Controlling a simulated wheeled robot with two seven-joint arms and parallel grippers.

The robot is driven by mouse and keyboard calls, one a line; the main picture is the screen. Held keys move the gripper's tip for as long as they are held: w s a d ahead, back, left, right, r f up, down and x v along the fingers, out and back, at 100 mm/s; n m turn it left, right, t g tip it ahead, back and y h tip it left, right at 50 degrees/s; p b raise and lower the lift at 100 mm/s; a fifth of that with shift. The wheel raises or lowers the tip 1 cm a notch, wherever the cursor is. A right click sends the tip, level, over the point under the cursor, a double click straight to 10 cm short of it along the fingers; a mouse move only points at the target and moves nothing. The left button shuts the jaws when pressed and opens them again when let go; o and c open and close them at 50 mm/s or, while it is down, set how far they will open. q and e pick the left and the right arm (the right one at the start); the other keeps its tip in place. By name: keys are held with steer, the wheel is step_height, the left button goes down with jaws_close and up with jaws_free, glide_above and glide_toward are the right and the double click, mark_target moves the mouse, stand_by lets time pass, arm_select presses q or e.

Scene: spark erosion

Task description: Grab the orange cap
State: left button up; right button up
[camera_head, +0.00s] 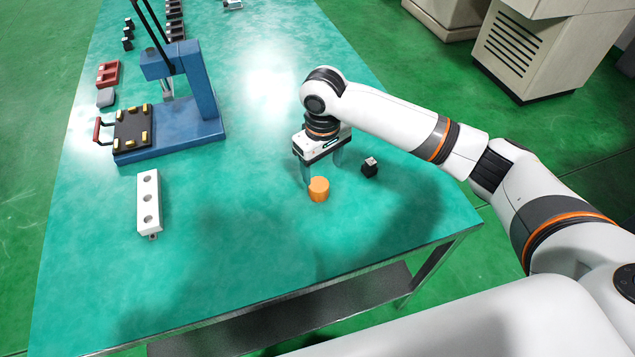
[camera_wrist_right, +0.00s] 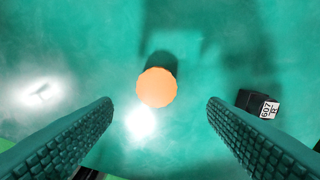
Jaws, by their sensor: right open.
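The orange cap (camera_head: 319,189) stands on the green tabletop near its front, right of the middle. In the right wrist view the cap (camera_wrist_right: 156,87) is round and lies ahead of the fingertips, centred between them. My right gripper (camera_head: 322,172) is open and empty, pointing down just behind and above the cap. Its two dark ridged fingers (camera_wrist_right: 160,115) are wide apart in the wrist view, and neither touches the cap. My left gripper is in neither view.
A small black block with a white label (camera_head: 369,167) stands right of the cap. A white block with holes (camera_head: 149,203) lies to the left. A blue press (camera_head: 183,90) and a red piece (camera_head: 108,73) stand farther back left. The front middle of the table (camera_head: 240,240) is clear.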

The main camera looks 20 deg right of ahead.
mark_target(320, 185)
step_height(320, 185, down, 2)
steer(key=shift+s+f, duration=0.1)
steer(key=f, duration=0.5)
steer(key=shift+a, duration=0.25)
steer(key=shift+f, duration=0.35)
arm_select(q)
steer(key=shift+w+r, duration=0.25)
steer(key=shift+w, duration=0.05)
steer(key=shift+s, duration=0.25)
arm_select(e)
steer(key=shift+r, duration=0.1)
steer(key=c, duration=1)
